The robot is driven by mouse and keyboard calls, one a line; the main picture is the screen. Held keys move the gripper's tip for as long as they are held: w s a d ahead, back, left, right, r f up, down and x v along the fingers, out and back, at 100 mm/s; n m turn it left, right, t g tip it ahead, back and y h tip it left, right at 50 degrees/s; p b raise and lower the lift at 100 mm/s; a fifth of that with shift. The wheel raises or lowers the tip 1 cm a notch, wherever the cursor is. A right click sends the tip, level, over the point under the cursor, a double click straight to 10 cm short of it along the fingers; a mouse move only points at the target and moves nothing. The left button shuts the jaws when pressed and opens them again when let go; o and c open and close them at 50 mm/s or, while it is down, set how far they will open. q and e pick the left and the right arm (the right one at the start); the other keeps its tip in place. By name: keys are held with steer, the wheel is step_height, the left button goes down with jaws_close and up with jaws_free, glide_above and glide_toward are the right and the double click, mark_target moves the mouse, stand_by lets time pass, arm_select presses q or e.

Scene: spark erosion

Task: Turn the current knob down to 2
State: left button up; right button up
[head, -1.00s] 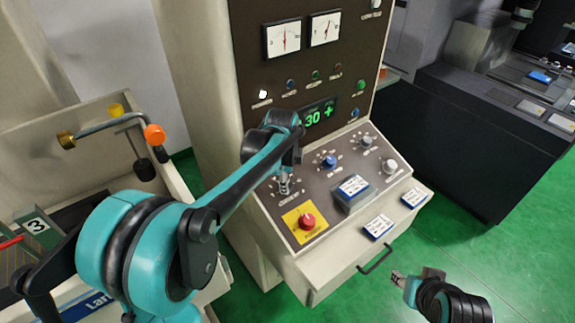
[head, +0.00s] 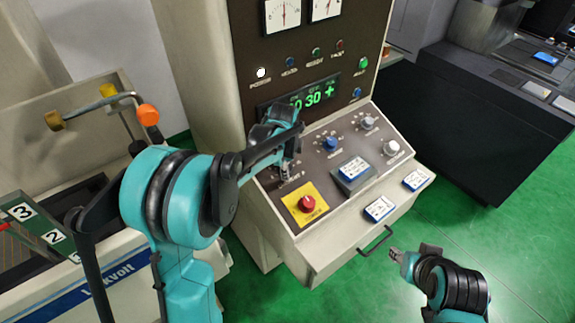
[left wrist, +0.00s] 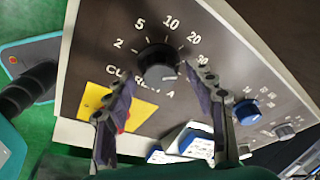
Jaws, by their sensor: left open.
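The current knob (left wrist: 158,68) is dark with a grey face, under a scale reading 2, 5, 10, 20, 30 and above the label CURRENT A. I cannot clearly read its pointer. In the left wrist view my left gripper (left wrist: 158,78) is open, one finger each side of the knob; contact is not clear. In the head view this gripper (head: 287,170) is at the left of the sloped control panel (head: 325,178), and the arm hides the knob. My right gripper (head: 396,256) is low at the right, away from the panel; its jaws are too small to judge.
A red knob on a yellow plate (head: 290,196) sits just below the current knob. A blue knob (head: 331,144) and grey knobs are to the right. A green display (head: 318,97), partly hidden by my arm, shows 30. A drawer handle (head: 376,241) juts out below.

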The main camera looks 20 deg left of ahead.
arm_select(q)
steer(key=c, duration=1.2)
steer(key=shift+o, duration=0.2)
